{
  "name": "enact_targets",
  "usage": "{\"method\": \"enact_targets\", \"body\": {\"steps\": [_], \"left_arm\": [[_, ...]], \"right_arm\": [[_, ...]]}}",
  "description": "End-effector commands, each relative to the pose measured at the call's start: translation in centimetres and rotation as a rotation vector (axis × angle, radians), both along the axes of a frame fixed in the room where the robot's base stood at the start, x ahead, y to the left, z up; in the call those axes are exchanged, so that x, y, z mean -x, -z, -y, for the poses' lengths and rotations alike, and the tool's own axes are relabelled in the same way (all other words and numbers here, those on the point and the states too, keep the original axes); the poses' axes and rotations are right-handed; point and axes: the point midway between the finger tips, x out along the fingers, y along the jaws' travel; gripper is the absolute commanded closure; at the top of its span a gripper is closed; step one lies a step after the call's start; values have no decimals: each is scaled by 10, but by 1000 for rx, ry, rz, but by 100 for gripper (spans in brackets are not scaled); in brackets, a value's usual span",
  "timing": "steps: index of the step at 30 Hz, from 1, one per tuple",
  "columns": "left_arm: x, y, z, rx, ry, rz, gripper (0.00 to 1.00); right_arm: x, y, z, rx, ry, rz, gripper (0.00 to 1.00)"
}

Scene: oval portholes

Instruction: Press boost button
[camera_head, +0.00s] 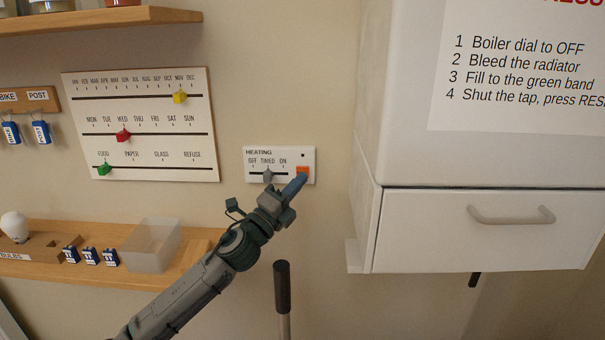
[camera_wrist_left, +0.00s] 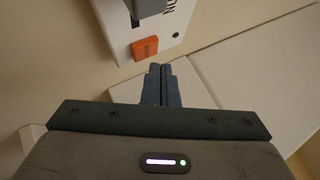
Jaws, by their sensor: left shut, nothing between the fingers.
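The orange boost button (camera_head: 303,170) is on the right part of the white heating panel (camera_head: 309,153) on the wall. It also shows in the left wrist view (camera_wrist_left: 145,48), just ahead and to the left of the fingertips. My left gripper (camera_head: 302,178) is shut and empty, its blue fingers (camera_wrist_left: 159,68) reaching up to the lower edge of the button in the head view. I cannot tell whether they touch it. The grey slider (camera_head: 268,175) sits at TIMED, left of the button. My right gripper is not in view.
A white boiler cabinet (camera_head: 450,228) stands out from the wall at right. A calendar board with sliders (camera_head: 145,145) hangs at left. Below it, a wooden shelf (camera_head: 195,250) carries a clear bin (camera_head: 153,247). A dark-topped handle (camera_head: 282,287) stands below the panel.

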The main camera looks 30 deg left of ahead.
Motion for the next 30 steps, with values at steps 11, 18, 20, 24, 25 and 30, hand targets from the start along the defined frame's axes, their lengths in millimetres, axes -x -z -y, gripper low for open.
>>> {"method": "enact_targets", "body": {"steps": [11,18,20,24,25,30], "left_arm": [[0,0,0,0,0,0,100],[0,0,0,0,0,0,100],[-1,0,-1,0,0,0,100],[-5,-1,-3,1,0,1,100],[-6,-1,-4,0,-1,1,100],[-7,0,-5,0,-1,0,100]], "right_arm": [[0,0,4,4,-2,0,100],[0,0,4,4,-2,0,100],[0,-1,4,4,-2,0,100],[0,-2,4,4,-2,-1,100],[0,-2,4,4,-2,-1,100],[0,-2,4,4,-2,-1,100]]}}
